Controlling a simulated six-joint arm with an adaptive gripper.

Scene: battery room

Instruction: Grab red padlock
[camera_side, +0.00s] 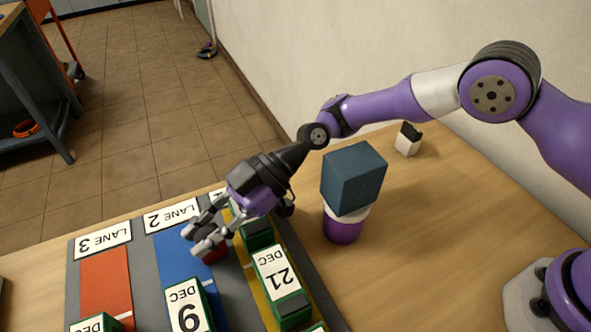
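A small red thing, likely the red padlock (215,254), sits low on the blue lane near its edge with the yellow lane. Most of it is hidden by my gripper, so its shackle cannot be made out. My gripper (200,243) is over the lane mat, tilted down to the left, with its fingers right at the red thing. Whether the fingers are apart or closed on it cannot be told from this view.
The grey mat (145,272) has red, blue and yellow lanes. Green boxes with date cards, one marked 21 (281,284), stand close by my gripper. A dark blue block (353,177) rests on a purple-and-white round body. The table at right is mostly clear.

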